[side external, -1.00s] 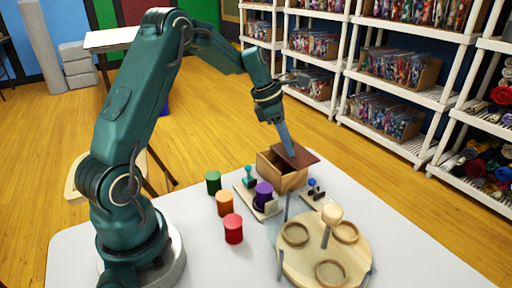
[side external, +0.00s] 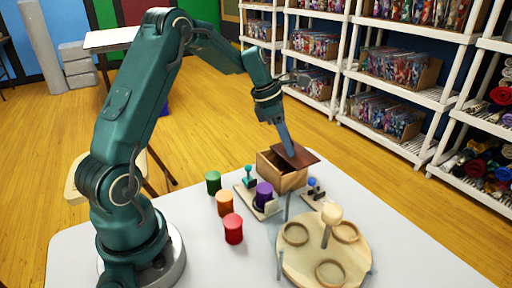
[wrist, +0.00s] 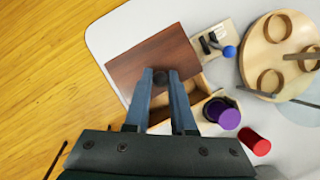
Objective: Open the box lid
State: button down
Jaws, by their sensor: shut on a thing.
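The wooden box (side external: 284,178) stands on the table and its inside shows in part. Its dark brown lid (side external: 306,156) lies shifted off to one side, leaving part of the box top open; in the wrist view the lid (wrist: 140,62) reaches past the box (wrist: 213,77). My gripper (side external: 289,152) is over the lid, and in the wrist view my gripper (wrist: 161,76) is shut on the lid's dark round knob (wrist: 161,77). I cannot tell whether the lid still touches the box rim.
Green (side external: 213,183), orange (side external: 225,204) and red (side external: 233,229) cylinders stand left of the box. A purple cylinder (side external: 264,195) and stamp-like pieces on small boards stand close by. A round wooden stand with rings (side external: 312,256) is at the right. The table's left front is clear.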

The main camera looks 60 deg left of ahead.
aim_at(304, 150)
jog(key=shift+w, duration=1.95)
jog(key=c, duration=0.8)
grip_release()
jog(key=shift+v, duration=2.65)
jog(key=shift+s, duration=0.1)
